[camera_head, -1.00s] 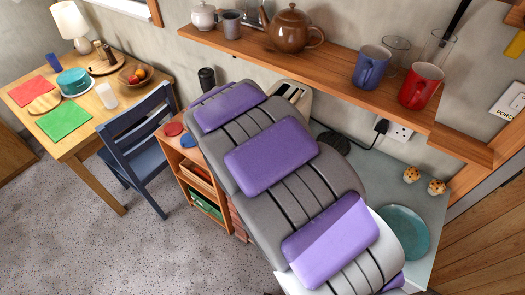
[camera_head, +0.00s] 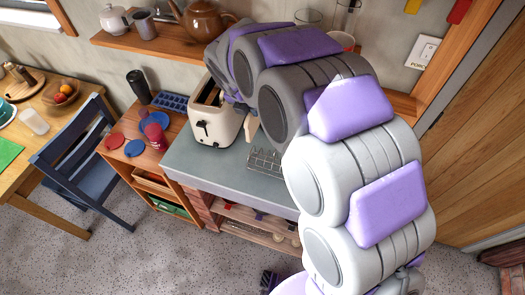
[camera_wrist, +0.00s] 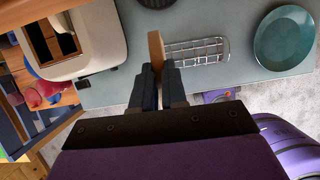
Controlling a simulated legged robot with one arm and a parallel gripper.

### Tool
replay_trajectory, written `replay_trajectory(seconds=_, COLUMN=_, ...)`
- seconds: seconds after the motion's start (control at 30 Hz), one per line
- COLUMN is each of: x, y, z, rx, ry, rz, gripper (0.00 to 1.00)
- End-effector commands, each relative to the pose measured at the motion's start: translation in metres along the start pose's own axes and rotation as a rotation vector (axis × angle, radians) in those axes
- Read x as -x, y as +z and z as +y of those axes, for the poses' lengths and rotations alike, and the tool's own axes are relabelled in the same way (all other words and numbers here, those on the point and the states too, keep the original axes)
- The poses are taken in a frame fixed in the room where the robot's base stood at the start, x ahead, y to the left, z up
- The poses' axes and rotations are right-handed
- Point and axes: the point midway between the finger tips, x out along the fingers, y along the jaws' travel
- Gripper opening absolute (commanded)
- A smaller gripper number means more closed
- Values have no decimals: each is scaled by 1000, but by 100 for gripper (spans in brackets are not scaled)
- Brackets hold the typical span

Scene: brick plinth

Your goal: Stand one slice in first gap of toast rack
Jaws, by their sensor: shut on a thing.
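My gripper (camera_wrist: 158,82) is shut on a brown bread slice (camera_wrist: 156,48), seen edge-on between the fingers in the wrist view. In the head view part of the slice (camera_head: 252,126) shows between the toaster and my arm, which hides the fingers. The wire toast rack (camera_wrist: 197,50) stands on the grey worktop, just right of the slice in the wrist view. It shows partly in the head view (camera_head: 263,163), the rest behind my arm. The slice is at the rack's left end; I cannot tell its height above it or whether they touch.
A cream toaster (camera_head: 213,125) stands left of the rack, close to the slice. A teal plate (camera_wrist: 285,38) lies right of the rack. A shelf with a brown teapot (camera_head: 207,18) runs above the worktop (camera_head: 200,168). A red cup (camera_head: 155,135) stands on the cabinet at left.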

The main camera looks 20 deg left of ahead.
Motion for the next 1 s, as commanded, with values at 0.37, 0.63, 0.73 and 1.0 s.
replay_trajectory(seconds=0.37, x=-86, y=-34, z=-13, rx=-3, ry=-1, rz=7, gripper=0)
replay_trajectory(seconds=0.63, x=-116, y=-46, z=-6, rx=-3, ry=0, rz=3, gripper=0)
replay_trajectory(seconds=0.73, x=-121, y=-48, z=-4, rx=-3, ry=-1, rz=3, gripper=0)
replay_trajectory(seconds=1.0, x=-152, y=-60, z=-5, rx=-3, ry=0, rz=3, gripper=0)
